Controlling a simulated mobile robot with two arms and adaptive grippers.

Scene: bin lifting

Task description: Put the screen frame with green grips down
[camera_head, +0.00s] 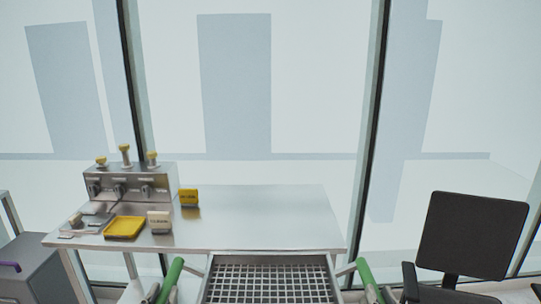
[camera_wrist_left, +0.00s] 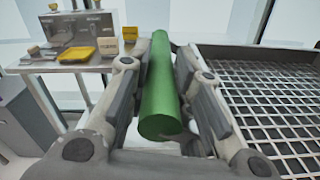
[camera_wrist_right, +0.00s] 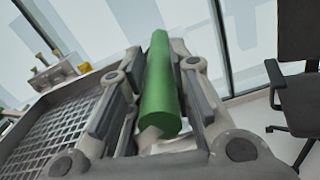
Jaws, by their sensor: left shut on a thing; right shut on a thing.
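The screen frame (camera_head: 270,262) is a grey metal frame with a square wire mesh, at the bottom middle of the head view. Its left green grip (camera_head: 170,279) and right green grip (camera_head: 367,277) stick out on either side. My left gripper (camera_wrist_left: 176,88) is shut around the left green grip (camera_wrist_left: 160,95). My right gripper (camera_wrist_right: 158,92) is shut around the right green grip (camera_wrist_right: 160,85). The mesh also shows at the right of the left wrist view (camera_wrist_left: 275,105) and at the left of the right wrist view (camera_wrist_right: 60,130). What is under the frame is hidden.
A metal table (camera_head: 265,215) stands just beyond the frame, its right half bare. On its left are a grey machine with knobs (camera_head: 130,184), a yellow tray (camera_head: 125,228) and small blocks (camera_head: 160,221). A black chair (camera_head: 475,235) stands right, a grey cabinet (camera_head: 40,265) left.

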